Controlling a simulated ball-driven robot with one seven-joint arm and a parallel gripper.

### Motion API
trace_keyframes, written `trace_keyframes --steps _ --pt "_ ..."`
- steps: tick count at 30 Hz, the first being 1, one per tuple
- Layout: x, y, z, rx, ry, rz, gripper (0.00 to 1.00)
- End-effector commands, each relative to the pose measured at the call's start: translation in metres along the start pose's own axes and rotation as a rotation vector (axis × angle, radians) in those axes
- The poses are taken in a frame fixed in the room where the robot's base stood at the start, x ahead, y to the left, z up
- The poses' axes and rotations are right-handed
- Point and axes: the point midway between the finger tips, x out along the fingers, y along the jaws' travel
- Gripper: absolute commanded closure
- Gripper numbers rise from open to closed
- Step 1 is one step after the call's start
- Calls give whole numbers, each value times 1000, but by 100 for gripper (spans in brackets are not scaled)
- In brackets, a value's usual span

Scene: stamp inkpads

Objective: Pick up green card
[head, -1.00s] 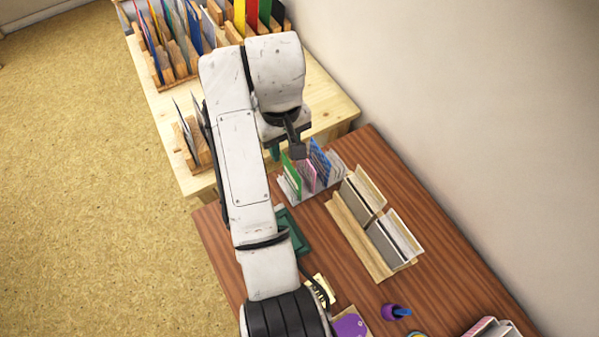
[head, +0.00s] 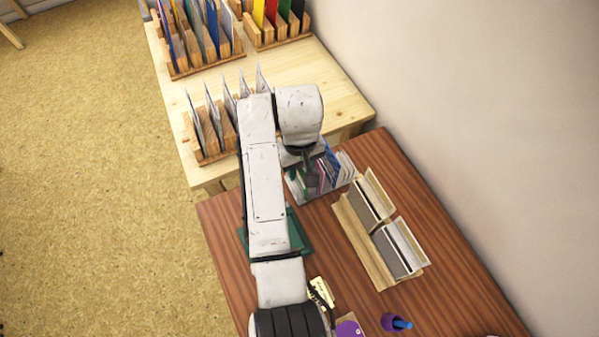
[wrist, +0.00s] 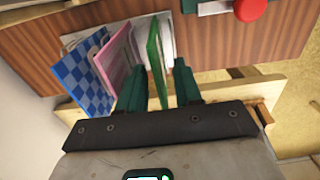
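The green card (wrist: 154,60) stands upright in a white slotted holder (wrist: 166,24), beside a pink card (wrist: 115,58) and a blue checkered card (wrist: 80,80). In the wrist view my gripper (wrist: 158,76) is open, with one green finger on each side of the green card. The left finger lies between the green and pink cards. I cannot tell whether either finger touches the card. In the head view my gripper (head: 311,184) is over the holder and hides most of the green card.
A wooden stand with grey pieces (head: 386,240) is right of the holder on the brown table (head: 455,290). A dark green pad (head: 298,236) lies in front. A light wooden table (head: 215,80) with card racks (head: 210,148) is behind. A red round object (wrist: 250,9) shows in the wrist view.

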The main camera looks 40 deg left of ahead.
Motion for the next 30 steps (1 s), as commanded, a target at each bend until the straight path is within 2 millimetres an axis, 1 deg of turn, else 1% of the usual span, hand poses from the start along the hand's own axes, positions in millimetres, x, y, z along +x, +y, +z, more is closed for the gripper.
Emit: trace_keyframes --steps 1,4,12,22,23,30 --pt "6 0 0 -1 -2 -1 66" --pt "14 0 0 -1 -1 0 66" --pt "16 0 0 -1 1 1 67" --pt "16 0 0 0 1 1 98" --pt "16 0 0 0 1 1 100" --pt "16 0 0 0 1 1 100"
